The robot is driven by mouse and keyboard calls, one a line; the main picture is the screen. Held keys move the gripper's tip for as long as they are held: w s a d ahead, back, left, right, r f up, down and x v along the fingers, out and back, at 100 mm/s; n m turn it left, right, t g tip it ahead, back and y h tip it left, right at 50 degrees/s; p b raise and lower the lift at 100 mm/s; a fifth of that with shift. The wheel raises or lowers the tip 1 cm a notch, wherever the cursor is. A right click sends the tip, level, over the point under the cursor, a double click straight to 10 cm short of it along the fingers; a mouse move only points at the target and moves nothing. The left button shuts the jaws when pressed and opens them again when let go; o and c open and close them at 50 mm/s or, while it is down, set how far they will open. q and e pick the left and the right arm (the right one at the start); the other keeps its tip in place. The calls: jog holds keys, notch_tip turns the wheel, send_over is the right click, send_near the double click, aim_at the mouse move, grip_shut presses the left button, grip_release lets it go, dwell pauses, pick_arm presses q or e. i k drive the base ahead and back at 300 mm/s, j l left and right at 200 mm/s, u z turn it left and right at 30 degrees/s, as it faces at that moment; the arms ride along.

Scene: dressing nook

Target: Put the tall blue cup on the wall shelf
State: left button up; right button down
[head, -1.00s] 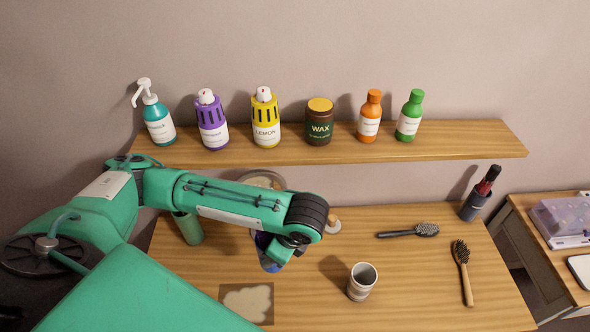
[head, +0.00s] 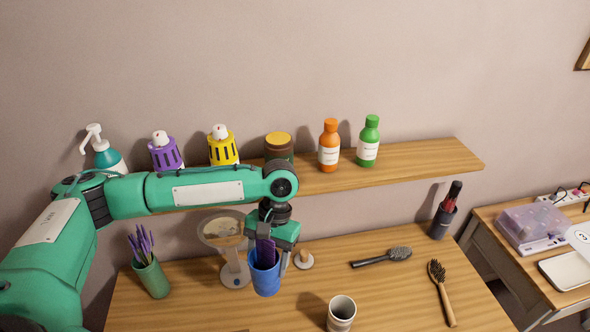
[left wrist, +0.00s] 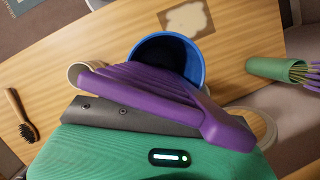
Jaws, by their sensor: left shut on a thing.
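The tall blue cup (head: 266,284) is upright below my left gripper (head: 267,256) in the head view, over the desk. The gripper is shut on the cup's rim, with a purple finger at its near side. In the left wrist view the cup's open mouth (left wrist: 193,58) shows beyond the purple finger. I cannot tell whether the cup's base touches the desk. The wall shelf (head: 430,162) is above and behind; my left arm covers part of its front edge. My right gripper is not in view.
On the shelf stand several bottles and a brown jar (head: 279,147); its right end past the green bottle (head: 368,142) is bare. On the desk are a round mirror (head: 224,229), a green cup (head: 152,278), a pale cup (head: 341,314) and two brushes.

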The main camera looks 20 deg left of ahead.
aim_at(451, 159)
jog(key=i+l+u, duration=0.15)
jog(key=l, duration=0.3)
jog(key=l+u, duration=0.15)
jog(key=l, duration=0.3)
jog(key=i+l+u, duration=0.15)
jog(key=l, duration=0.3)
